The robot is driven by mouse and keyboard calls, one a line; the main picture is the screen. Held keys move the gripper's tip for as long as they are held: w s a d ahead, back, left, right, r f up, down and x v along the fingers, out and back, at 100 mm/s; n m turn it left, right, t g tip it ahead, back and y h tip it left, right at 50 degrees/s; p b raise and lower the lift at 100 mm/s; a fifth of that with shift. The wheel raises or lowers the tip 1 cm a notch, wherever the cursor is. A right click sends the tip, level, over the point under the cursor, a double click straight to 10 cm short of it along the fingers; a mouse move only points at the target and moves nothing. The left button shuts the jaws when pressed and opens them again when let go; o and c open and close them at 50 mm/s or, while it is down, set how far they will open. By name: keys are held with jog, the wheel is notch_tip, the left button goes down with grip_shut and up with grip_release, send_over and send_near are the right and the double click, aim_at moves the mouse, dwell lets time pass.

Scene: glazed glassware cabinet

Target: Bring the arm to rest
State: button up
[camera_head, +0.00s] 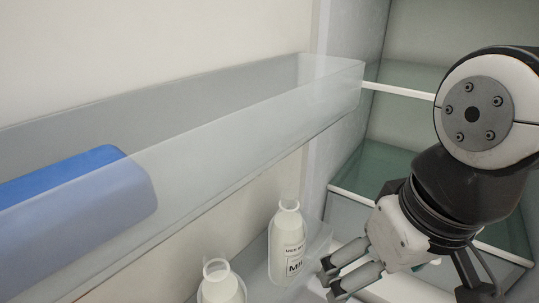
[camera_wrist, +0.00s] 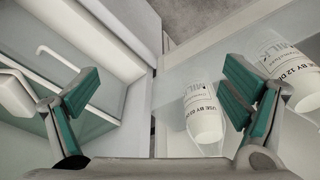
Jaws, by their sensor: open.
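My gripper (camera_head: 328,275) is at the lower right of the head view, with its fingers pointing left. It is open and empty, with its two fingers wide apart in the wrist view (camera_wrist: 160,78). A white milk bottle (camera_head: 288,250) stands upright to the left of the fingers, apart from them in the head view. A second white bottle (camera_head: 221,287) stands nearer and is cut off by the picture's lower edge. In the wrist view, one bottle (camera_wrist: 203,115) shows beside the right finger; the other (camera_wrist: 292,65) is partly hidden by that finger.
A translucent door bin (camera_head: 240,130) runs across the head view above the bottles and holds a blue object (camera_head: 75,172). Glass shelves with white front edges (camera_head: 398,91) lie at the right, behind my arm. In the wrist view, a white hooked bar (camera_wrist: 57,57) is at the left.

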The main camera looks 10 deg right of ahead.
notch_tip(320, 180, up, 9)
jog(key=t+p, duration=0.1)
jog(key=p, duration=0.6)
jog(key=shift+r+t+p, duration=0.15)
jog(key=shift+t+p, duration=0.25)
